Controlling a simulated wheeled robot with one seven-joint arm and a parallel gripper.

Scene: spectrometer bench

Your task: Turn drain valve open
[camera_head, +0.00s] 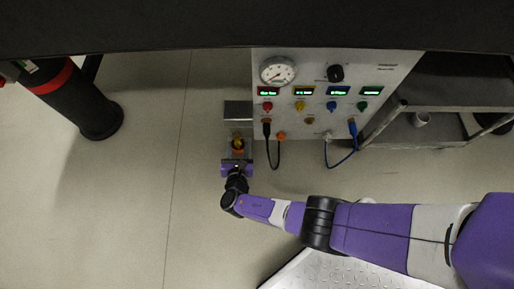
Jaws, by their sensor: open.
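The drain valve is probably the small orange and yellow fitting (238,143) at the left side of the grey panel, below a small grey box (238,111). My gripper (237,161) is right at this fitting, reaching it from below in the head view. The gripper is open. Its purple and dark body hides the lower part of the fitting. I cannot tell whether the fingers touch it, or which way its handle points.
The grey panel (310,128) carries a round gauge (278,72), a black knob (336,73), several displays and coloured knobs, and black and blue cables (341,158). A metal cart (440,100) stands right. A black cylinder (85,105) stands left. Floor between is clear.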

